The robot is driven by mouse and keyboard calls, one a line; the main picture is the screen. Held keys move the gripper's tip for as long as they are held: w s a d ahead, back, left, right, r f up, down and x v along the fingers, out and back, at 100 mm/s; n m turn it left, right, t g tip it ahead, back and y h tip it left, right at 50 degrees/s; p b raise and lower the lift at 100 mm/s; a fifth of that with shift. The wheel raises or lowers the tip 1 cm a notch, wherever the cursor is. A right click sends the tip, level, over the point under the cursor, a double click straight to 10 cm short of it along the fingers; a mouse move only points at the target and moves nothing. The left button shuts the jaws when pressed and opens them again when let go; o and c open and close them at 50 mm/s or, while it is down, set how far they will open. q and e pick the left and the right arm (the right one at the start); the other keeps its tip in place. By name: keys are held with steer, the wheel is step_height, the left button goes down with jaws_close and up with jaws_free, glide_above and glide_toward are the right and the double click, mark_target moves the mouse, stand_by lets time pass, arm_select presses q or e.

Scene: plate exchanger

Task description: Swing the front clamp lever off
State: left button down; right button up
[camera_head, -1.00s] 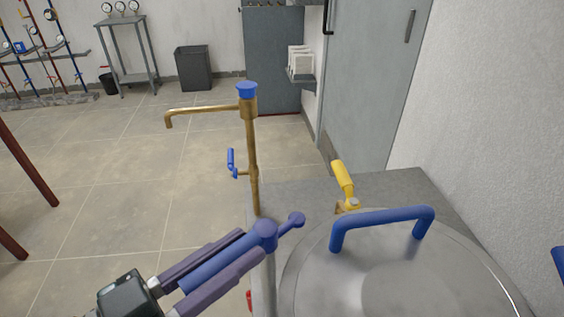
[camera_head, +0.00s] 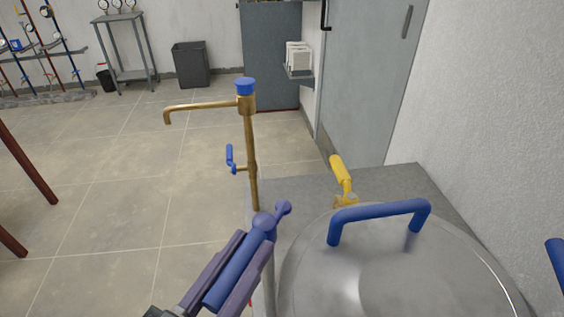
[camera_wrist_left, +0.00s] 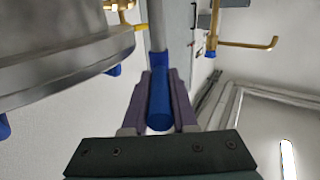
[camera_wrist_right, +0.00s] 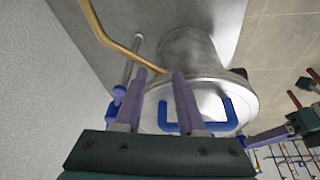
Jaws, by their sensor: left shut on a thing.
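The front clamp lever (camera_head: 229,275) is a blue bar with a round hub and a small knob, at the near left side of the steel vessel in the head view. My left gripper (camera_head: 250,250) is shut on it, with its purple fingers on both sides of the bar. In the left wrist view the blue bar (camera_wrist_left: 159,105) lies between the fingers (camera_wrist_left: 160,78). The steel vessel lid (camera_head: 400,275) has a blue arched handle (camera_head: 380,211). My right gripper (camera_wrist_right: 158,74) is open and empty in the right wrist view, and outside the head view.
A brass pipe with a blue cap (camera_head: 246,86) and a small blue valve handle (camera_head: 230,158) stands behind the lever. A yellow lever (camera_head: 341,172) stands behind the lid. A white wall (camera_head: 500,120) closes the right side.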

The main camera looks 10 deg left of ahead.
arm_select(q)
steer(key=c, duration=0.7)
jaws_free()
steer(key=s+a, duration=0.2)
steer(key=s, duration=0.7)
steer(key=shift+s+b, duration=0.35)
steer(key=shift+b, duration=0.1)
